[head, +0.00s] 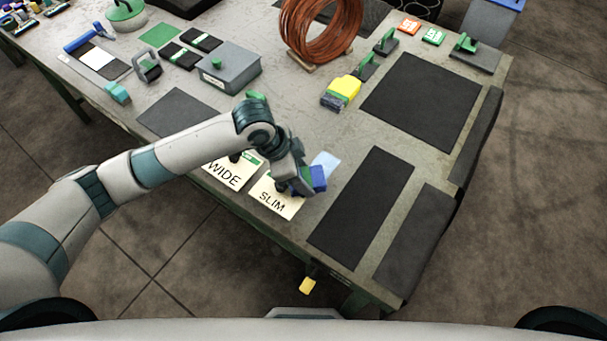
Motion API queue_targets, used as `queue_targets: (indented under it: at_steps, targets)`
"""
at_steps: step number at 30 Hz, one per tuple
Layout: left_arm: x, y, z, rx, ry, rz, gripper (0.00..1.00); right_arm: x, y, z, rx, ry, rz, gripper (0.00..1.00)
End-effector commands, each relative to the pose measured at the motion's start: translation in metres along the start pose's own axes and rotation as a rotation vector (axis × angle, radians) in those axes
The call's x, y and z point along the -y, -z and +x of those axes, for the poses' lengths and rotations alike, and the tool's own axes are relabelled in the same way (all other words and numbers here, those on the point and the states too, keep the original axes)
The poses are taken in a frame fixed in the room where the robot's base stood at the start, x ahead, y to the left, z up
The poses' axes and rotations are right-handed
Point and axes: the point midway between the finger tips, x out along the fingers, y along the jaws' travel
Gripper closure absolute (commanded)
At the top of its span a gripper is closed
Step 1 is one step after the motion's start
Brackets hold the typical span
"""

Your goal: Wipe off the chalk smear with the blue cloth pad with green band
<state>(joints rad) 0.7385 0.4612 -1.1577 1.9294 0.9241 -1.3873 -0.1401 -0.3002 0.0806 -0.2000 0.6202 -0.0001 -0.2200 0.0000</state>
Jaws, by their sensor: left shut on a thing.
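The blue cloth pad (318,179) is in my left gripper, low over the front part of the bench, just right of the SLIM card. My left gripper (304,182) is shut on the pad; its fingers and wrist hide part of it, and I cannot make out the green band. A pale blue patch, which looks like the chalk smear (327,162), lies on the bench top just behind the pad. I cannot tell whether the pad touches the bench. My right gripper is not in view.
The WIDE card (222,174) and SLIM card (276,198) lie near the front edge. Dark mats (362,208) cover the right side. A yellow-topped block (342,93), a coil of copper-coloured cable (321,30) and a grey box (230,69) stand farther back.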

Motion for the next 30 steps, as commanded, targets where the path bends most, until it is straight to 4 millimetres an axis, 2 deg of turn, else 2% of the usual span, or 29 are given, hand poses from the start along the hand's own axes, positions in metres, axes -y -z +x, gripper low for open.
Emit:
queue_targets:
  at_steps: [20,30]
  targets:
    - [0.001,-0.002,0.008,-0.001,0.0,0.0,0.68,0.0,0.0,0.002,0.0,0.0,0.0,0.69]
    - [0.014,0.011,0.013,-0.001,-0.001,0.0,0.68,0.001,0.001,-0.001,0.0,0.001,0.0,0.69]
